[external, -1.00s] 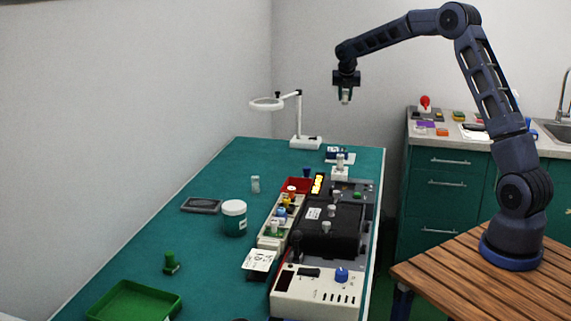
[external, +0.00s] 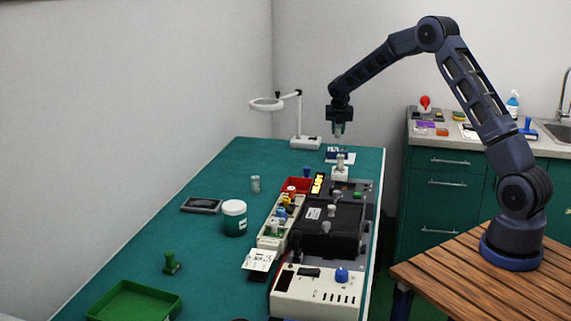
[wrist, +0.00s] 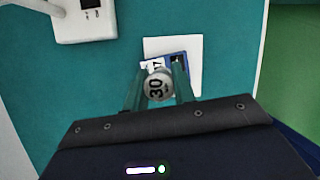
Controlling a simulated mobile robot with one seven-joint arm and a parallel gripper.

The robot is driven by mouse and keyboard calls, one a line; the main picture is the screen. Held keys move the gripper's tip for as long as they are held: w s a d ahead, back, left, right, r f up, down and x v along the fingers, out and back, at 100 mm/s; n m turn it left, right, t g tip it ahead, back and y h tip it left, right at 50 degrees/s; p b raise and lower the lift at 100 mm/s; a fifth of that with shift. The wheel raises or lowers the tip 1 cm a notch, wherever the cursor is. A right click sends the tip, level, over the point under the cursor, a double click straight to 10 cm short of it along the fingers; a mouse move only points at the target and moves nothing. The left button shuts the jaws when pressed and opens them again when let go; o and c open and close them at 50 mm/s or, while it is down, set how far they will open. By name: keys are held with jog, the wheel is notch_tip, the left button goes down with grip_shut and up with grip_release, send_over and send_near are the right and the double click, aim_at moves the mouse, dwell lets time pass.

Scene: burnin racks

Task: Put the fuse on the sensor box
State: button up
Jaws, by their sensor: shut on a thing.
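My gripper (external: 338,130) is shut on a small round-topped fuse (wrist: 158,85), whose pale grey end reads "30" in the wrist view. It hangs above the far end of the green bench. Below it lies a small blue box (wrist: 177,57) with a dark patch and a "17" label, on a white sheet (wrist: 194,82). The fuse and fingers partly cover the box in the wrist view. The blue box also shows in the external view (external: 334,153), below the gripper and apart from it. I cannot tell for sure that this is the sensor box.
A white magnifier lamp base (external: 306,143) stands left of the blue box. A white block (external: 341,175) with an upright piece stands nearer the camera, before a crowded row with a black case (external: 322,239). The bench's right edge is close.

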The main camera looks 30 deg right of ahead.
aim_at(338, 135)
jog(key=shift+f, duration=2.45)
jog(key=o, duration=1)
jog(key=shift+f, duration=0.1)
jog(key=v, duration=1.2)
jog(key=s+d+r+m, duration=0.1)
jog(key=s+r+m, duration=0.45)
jog(key=s, duration=0.35)
jog(key=s+d+r+m+y, duration=0.15)
jog(key=s+r+m, duration=0.25)
jog(key=s+r, duration=0.4)
jog(key=s+d+r+m+h, duration=0.1)
jog(key=s+r+m, duration=0.4)
jog(key=s, duration=0.6)
jog(key=s+f+m+y, duration=0.1)
jog(key=s+m, duration=1.3)
jog(key=s, duration=1.7)
jog(key=shift+d+f+t+y, duration=0.25)
jog(key=shift+f+t+y, duration=0.15)
jog(key=shift+y, duration=0.25)
